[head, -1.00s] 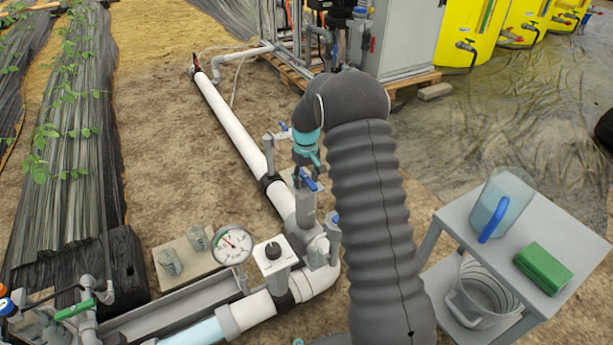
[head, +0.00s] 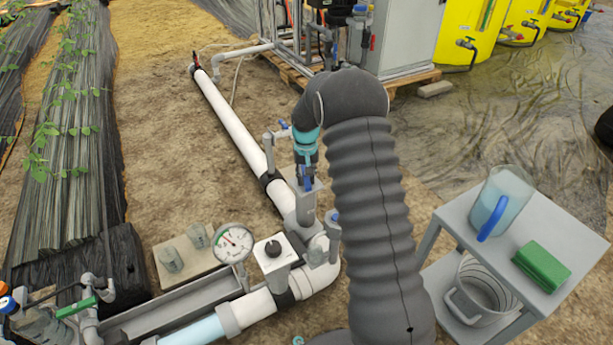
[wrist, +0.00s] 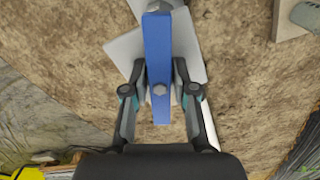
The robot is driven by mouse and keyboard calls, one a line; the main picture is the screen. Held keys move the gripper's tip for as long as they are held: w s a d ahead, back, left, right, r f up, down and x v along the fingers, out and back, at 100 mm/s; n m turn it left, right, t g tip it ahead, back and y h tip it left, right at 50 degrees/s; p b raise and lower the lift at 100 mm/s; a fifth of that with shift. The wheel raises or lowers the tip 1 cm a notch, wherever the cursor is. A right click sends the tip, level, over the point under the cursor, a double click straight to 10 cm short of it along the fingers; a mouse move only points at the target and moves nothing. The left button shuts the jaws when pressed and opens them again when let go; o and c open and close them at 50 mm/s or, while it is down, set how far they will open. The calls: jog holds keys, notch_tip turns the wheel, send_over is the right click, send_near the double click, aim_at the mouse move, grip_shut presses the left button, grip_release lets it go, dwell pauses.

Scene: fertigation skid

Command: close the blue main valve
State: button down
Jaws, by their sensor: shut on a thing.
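The blue main valve's lever (wrist: 158,60) is a flat blue bar with a bolt in its face. It runs lengthwise up the wrist view, between the two fingers. My gripper (wrist: 160,85) is shut on the lever, one finger along each side. In the head view the gripper (head: 307,172) points down over the valve, and the lever's blue end (head: 307,184) shows just below it. The grey valve body (head: 306,207) sits on the white pipe. My arm and gripper hide part of the valve.
A pressure gauge (head: 232,242) and a white box with a black knob (head: 273,252) stand on the pipe at the front left. A grey side table (head: 555,222) with a jug (head: 503,200) and a green block (head: 541,266) is at right. Bare soil lies left of the pipe.

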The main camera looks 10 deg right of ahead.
jog(key=m, duration=0.7)
jog(key=shift+m+p, duration=0.3)
jog(key=m, duration=0.7)
jog(key=shift+m, duration=0.3)
jog(key=c, duration=0.8)
grip_release()
jog(key=shift+c, duration=0.2)
jog(key=shift+r, duration=0.1)
notch_tip(320, 180, up, 10)
jog(key=p, duration=0.6)
